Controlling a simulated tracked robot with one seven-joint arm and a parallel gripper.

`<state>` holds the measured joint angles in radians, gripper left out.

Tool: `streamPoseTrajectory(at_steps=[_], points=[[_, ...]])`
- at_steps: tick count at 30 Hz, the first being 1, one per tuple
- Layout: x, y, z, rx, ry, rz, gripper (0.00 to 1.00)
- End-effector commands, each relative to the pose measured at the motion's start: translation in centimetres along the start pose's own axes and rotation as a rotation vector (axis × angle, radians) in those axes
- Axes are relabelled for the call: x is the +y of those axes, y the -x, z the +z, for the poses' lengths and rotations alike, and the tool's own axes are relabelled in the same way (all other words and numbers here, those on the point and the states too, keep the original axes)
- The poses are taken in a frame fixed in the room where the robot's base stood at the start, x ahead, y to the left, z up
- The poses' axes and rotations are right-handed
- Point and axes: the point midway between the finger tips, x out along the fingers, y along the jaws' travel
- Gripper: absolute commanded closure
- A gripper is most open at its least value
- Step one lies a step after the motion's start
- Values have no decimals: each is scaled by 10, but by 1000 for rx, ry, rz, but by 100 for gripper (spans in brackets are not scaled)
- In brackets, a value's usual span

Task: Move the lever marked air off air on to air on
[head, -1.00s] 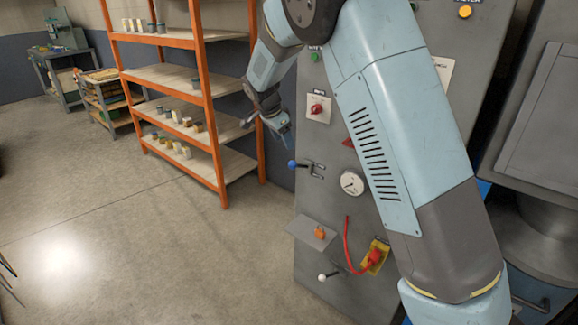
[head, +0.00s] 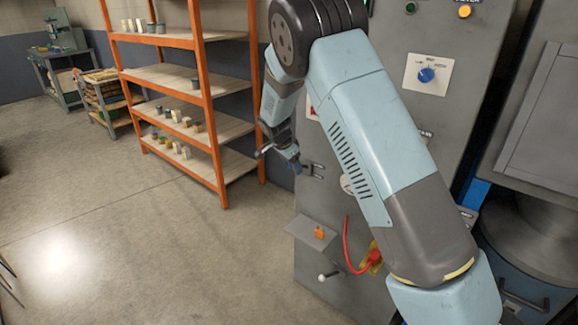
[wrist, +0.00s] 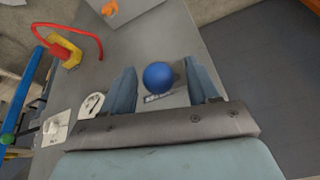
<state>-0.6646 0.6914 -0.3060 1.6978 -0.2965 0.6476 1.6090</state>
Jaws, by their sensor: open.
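A lever with a blue ball knob (wrist: 158,76) stands out from the grey panel (wrist: 150,38). In the wrist view the knob lies between the two fingers of my gripper (wrist: 160,66), with a gap on each side. The label plate behind it is partly hidden and its words are too small to read. My gripper is open and holds nothing.
Below the lever, a small grey ledge (head: 305,230) holds an orange object (head: 319,233). An orange-framed shelf rack (head: 205,95) stands to the left; floor between is clear.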

Motion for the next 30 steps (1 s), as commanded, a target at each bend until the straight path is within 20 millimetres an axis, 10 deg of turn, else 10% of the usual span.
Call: streamPoseTrajectory(at_steps=[12, 30], points=[[0, -7, 0, 0, 1, 0, 40], [-1, -6, 1, 0, 2, -3, 98]])
